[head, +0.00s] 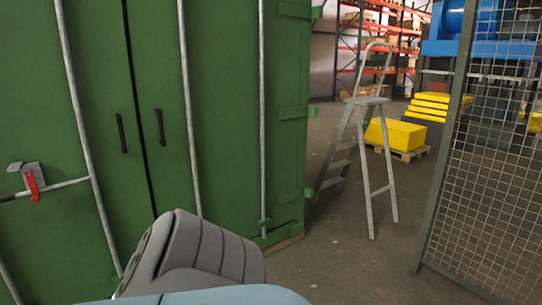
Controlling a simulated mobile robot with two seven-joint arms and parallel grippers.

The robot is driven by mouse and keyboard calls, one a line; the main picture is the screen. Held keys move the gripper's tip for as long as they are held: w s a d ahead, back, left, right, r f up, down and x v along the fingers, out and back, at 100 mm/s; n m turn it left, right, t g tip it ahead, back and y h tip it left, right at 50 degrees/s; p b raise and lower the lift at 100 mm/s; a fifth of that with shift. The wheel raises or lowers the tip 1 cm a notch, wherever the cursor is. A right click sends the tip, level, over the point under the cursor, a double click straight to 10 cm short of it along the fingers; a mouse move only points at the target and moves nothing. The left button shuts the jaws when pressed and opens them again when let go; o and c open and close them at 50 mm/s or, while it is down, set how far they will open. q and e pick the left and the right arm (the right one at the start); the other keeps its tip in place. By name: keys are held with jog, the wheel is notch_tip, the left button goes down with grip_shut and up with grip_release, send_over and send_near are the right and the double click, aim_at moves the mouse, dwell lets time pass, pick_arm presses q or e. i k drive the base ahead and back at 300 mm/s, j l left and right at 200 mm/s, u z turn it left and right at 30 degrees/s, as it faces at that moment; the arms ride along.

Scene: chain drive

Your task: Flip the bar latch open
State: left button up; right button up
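The bar latch (27,170) is at the far left of the head view, on the green container's door (95,115). It is a grey metal bracket with a red tab (33,187) hanging down in front of it. A grey horizontal bar (68,184) runs from the latch to a vertical rod on the door. The bar's left end is cut off by the picture edge. Neither of my grippers shows. A grey ribbed part and a light blue part at the bottom are mine, right of and below the latch.
Two black door handles (122,133) flank the door seam. A stepladder (362,140) stands right of the container. Behind it a yellow block (397,134) sits on a pallet (402,154). A wire mesh panel (490,170) closes the right side.

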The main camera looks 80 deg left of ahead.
aim_at(36, 195)
jog(key=u, duration=4.05)
jog(key=i+l, duration=0.85)
jog(key=l, duration=0.15)
jog(key=i+l, duration=0.85)
jog(key=l, duration=0.15)
jog(key=i+l, duration=0.85)
jog(key=l, duration=0.15)
